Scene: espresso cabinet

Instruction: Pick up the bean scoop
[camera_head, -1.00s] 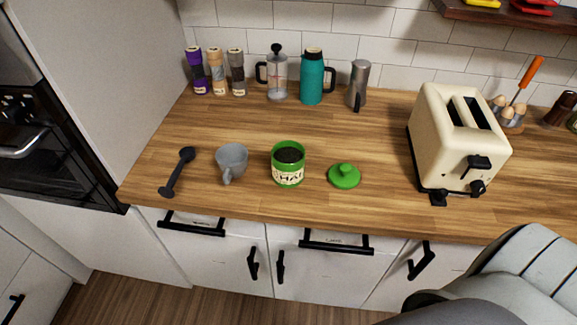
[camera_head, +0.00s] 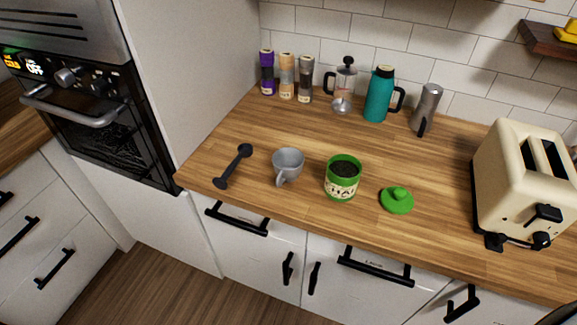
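The black bean scoop (camera_head: 233,166) lies flat on the wooden counter, near its left front corner. It has a rounded end at the back and another at the front, joined by a thin handle. A grey cup (camera_head: 288,165) stands just to its right, apart from it. An open green jar (camera_head: 342,177) with dark contents stands further right, and its green lid (camera_head: 397,200) lies beside it. Nothing covers the scoop. Neither of my grippers shows in the head view.
The wooden counter (camera_head: 260,130) is clear behind the scoop. Spice jars (camera_head: 286,77), a French press (camera_head: 344,86), a teal flask (camera_head: 381,95) and a steel pot (camera_head: 426,109) line the back wall. A cream toaster (camera_head: 527,180) stands right. An oven (camera_head: 90,95) is at left.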

